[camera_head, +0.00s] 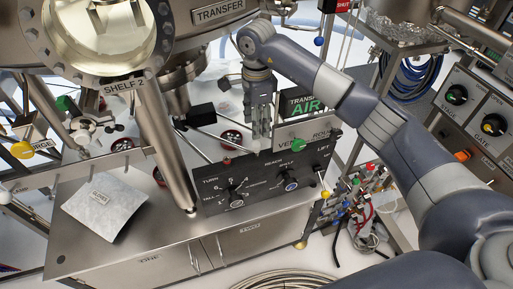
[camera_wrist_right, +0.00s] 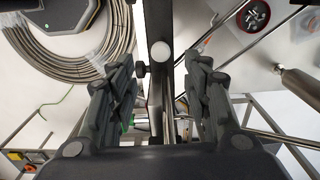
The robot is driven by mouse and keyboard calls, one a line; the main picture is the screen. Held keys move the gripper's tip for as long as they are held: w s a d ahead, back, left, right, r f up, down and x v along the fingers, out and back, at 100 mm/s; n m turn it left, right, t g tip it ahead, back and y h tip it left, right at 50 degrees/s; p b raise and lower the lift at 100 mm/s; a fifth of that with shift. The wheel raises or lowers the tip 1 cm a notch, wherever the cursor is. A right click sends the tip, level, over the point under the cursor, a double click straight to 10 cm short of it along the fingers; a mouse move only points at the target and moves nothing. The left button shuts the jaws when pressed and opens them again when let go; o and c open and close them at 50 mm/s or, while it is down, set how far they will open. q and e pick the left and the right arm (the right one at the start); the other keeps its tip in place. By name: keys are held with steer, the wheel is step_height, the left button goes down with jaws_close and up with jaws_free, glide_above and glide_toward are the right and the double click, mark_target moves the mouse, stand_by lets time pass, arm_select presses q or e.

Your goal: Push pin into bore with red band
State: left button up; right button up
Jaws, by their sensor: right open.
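My right gripper (camera_head: 261,138) hangs fingers down in the head view, just behind the top edge of the black control panel (camera_head: 265,178). In the right wrist view its two dark fingers (camera_wrist_right: 160,88) stand wide apart. A pale round end (camera_wrist_right: 160,51) on a grey bar shows between and beyond the fingers, and nothing is gripped. I cannot tell whether this is the pin. No bore with a red band can be made out for sure. A small red knob (camera_head: 227,161) sits at the panel's top edge. My left gripper is out of view.
A steel cabinet (camera_head: 75,245) carries a grey packet (camera_head: 104,208). A slanted steel leg (camera_head: 163,145) stands left of the panel. Round dark things with red rims (camera_head: 231,139) lie behind it. A cart with tubing (camera_head: 365,190) stands right. Coiled hose (camera_head: 275,280) lies at the front.

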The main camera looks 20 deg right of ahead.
mark_target(257, 144)
step_height(257, 144, down, 4)
steer(key=shift+r+b, duration=0.15)
steer(key=shift+b, duration=0.85)
step_height(257, 144, down, 5)
steer(key=b, duration=0.3)
steer(key=shift+r, duration=0.15)
steer(key=shift+f+b, duration=0.3)
steer(key=shift+b, duration=0.1)
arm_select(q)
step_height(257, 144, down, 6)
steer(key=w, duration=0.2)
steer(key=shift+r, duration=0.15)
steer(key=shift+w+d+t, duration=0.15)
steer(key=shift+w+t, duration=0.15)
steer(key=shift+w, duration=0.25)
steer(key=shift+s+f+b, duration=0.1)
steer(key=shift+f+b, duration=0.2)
arm_select(e)
jaws_close()
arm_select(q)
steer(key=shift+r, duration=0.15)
arm_select(e)
steer(key=shift+r, duration=0.2)
